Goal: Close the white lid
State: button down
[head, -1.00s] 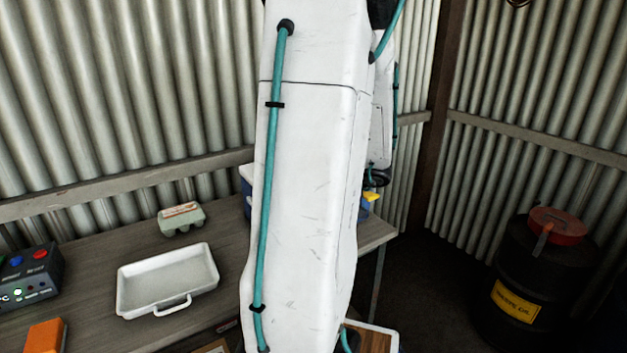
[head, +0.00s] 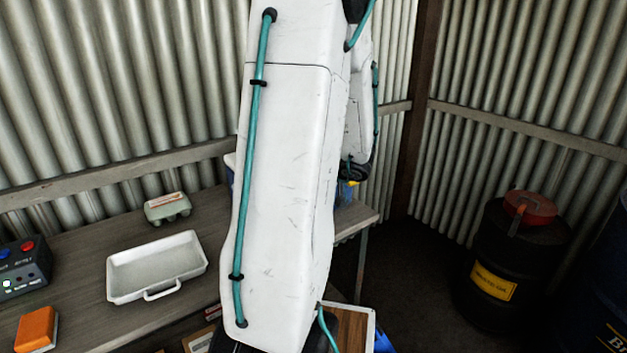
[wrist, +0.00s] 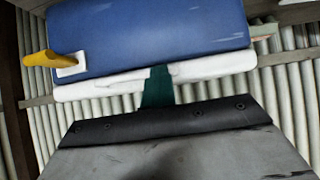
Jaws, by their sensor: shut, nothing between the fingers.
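A blue box (wrist: 160,35) with a white lid (wrist: 215,68) fills the top of the wrist view, with the white band below the blue side in that picture. A yellow handle (wrist: 38,59) sits on a white mount at the box's left. My gripper (wrist: 158,88) shows as a shut, narrow teal finger shape, empty, its tip overlapping the white band. I cannot tell whether it touches, or how far the lid stands open.
The bench holds a white tray (head: 158,269), an egg carton (head: 167,207), an orange block (head: 37,329) and a control box (head: 24,268). A black drum with a red lid (head: 507,265) stands on the floor at right. Corrugated walls close in behind the bench.

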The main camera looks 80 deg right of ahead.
jog(key=s+a+f, duration=0.1)
jog(key=s+a, duration=0.5)
jog(key=s, duration=0.1)
jog(key=shift+a, duration=0.15)
jog(key=shift+f, duration=0.1)
jog(key=w+a+r+m+g+y, duration=0.1)
jog(key=w+a+r+m+y, duration=0.1)
jog(key=w+a+y, duration=0.5)
jog(key=w+a+r+m+g+y, duration=0.1)
jog(key=w+a+r+m+y, duration=0.15)
jog(key=w+a, duration=0.8)
jog(key=a+r+n+g, duration=0.1)
jog(key=a+n, duration=0.3)
jog(key=a, duration=0.4)
jog(key=w+a+r+n+g+h, duration=0.1)
jog(key=a+r+n, duration=0.3)
jog(key=a, duration=0.5)
jog(key=a+r+n+g+h, duration=0.1)
jog(key=a+r+n+g, duration=0.1)
jog(key=a, duration=0.6)
jog(key=r+n, duration=0.1)
jog(key=n, duration=0.1)
jog(key=shift+w+a+r+n, duration=0.15)
jog(key=shift+a+r+n, duration=0.05)
jog(key=shift+a+n, duration=0.15)
